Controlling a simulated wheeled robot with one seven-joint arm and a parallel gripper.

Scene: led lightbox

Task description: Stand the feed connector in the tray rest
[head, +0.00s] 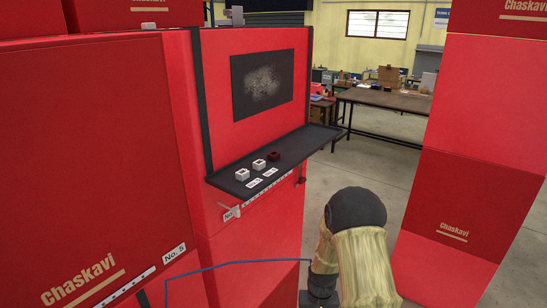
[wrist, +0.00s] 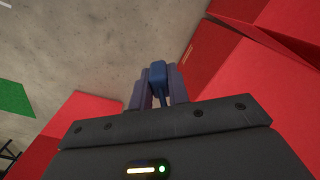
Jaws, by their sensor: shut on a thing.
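In the wrist view, my gripper (wrist: 156,88) is shut on a blue piece, which I take to be the feed connector (wrist: 158,73). It sits between the two fingers, its blue lead running back towards the palm. In the head view, a blue cable (head: 235,263) crosses low in front of the red cabinet and ends behind my arm. My gripper and the connector are not clearly visible there. The dark tray (head: 322,138) juts from the cabinet, above and left of my arm. It bears two white blocks (head: 242,174) and a dark red block (head: 274,155). I cannot tell which is the rest.
Red cabinets stand left (head: 95,150) and right (head: 465,150) of my arm. Below the tray are a pale bracket (head: 230,210) and a small dark red part (head: 301,181). A workbench (head: 385,98) stands far back. Concrete floor is open between.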

